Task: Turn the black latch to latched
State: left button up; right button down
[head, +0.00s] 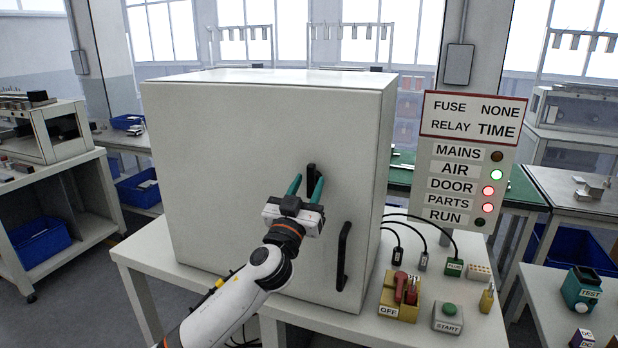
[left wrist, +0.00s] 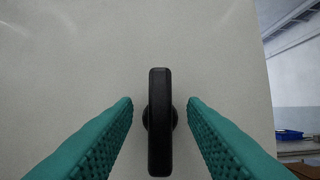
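The black latch (head: 311,178) is a short upright bar on the front of the white cabinet (head: 240,180). In the left wrist view the latch (left wrist: 159,120) stands vertical on a round hub against the pale door. My left gripper (head: 306,186) is at the latch, its two teal fingers open on either side of it. In the left wrist view gaps show between the latch and both fingertips. The lower part of the latch is hidden behind the gripper in the head view. My right gripper is not in view.
A long black door handle (head: 343,256) is below and right of the latch. The red-handled switch marked OFF (head: 399,296), the START button (head: 448,316) and cables sit on the table right of the cabinet. A sign panel (head: 468,160) stands behind them.

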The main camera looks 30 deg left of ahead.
pick_arm(q)
jog(key=shift+w+a+r, duration=0.15)
jog(key=shift+w+r, duration=0.05)
jog(key=shift+w, duration=0.35)
jog(key=c, duration=0.7)
